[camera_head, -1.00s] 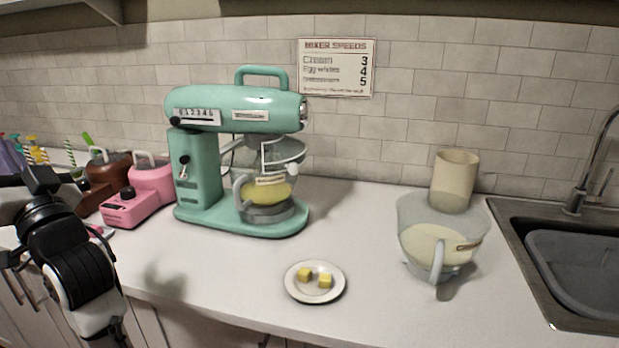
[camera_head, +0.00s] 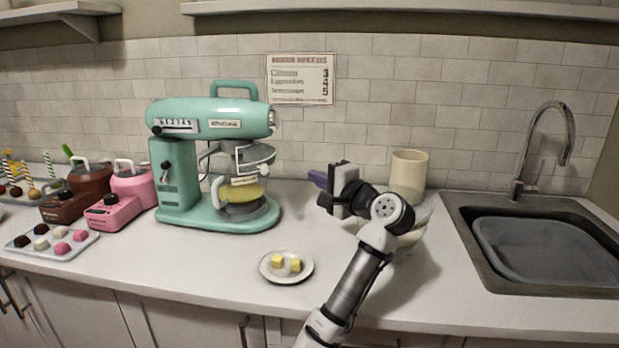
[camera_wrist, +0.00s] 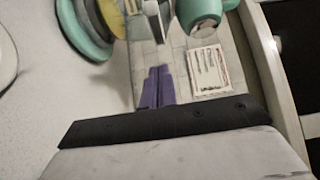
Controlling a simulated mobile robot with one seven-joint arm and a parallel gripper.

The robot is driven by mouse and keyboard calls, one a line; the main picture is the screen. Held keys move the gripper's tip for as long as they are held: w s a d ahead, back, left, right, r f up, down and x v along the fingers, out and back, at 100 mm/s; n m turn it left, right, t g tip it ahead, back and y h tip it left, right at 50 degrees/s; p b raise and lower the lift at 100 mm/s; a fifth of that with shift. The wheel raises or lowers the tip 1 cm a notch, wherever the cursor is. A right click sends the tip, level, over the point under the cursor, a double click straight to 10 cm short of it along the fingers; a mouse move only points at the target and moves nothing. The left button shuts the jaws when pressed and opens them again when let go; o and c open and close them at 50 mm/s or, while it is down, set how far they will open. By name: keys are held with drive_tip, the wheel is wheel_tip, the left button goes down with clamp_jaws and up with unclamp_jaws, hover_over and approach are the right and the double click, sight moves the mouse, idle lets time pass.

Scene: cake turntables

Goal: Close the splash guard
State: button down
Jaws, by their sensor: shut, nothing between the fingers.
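The teal stand mixer (camera_head: 178,195) stands on the counter with a clear bowl holding yellow batter (camera_head: 240,193) under its head. The clear splash guard (camera_head: 262,153) sits above the bowl, with a pale angular handle at its front. I cannot tell exactly how far it is swung. My gripper (camera_head: 317,178) is right of the mixer, apart from the guard, with its purple fingers pointing left toward it. In the wrist view the purple fingers (camera_wrist: 158,72) are together and empty, with the mixer (camera_wrist: 201,9) at the top.
A plate (camera_head: 286,278) with two yellow cubes lies in front of the mixer. A beige canister (camera_head: 408,172) and a mostly hidden clear bowl stand behind my arm. The sink (camera_head: 480,270) is at right. Pink (camera_head: 112,212) and brown machines and a tray of sweets are at left.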

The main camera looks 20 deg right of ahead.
drive_tip(key=w+a+b, duration=0.1)
drive_tip(key=w+a, duration=0.5)
drive_tip(key=w, duration=0.2)
drive_tip(key=shift+b, duration=0.4)
drive_tip(key=shift+a+f, duration=0.1)
drive_tip(key=shift+a, duration=0.05)
drive_tip(key=w+a+m+h, duration=0.2)
drive_tip(key=a+h, duration=0.2)
drive_tip(key=a, duration=0.3)
drive_tip(key=w+a+m+g+h, duration=0.1)
drive_tip(key=w+a+m+h, duration=0.1)
drive_tip(key=a, duration=0.5)
drive_tip(key=w+a+m+h, duration=0.2)
drive_tip(key=a+m+h, duration=0.2)
drive_tip(key=a+h, duration=0.2)
drive_tip(key=shift+a+g, duration=0.3)
drive_tip(key=shift+a, duration=0.1)
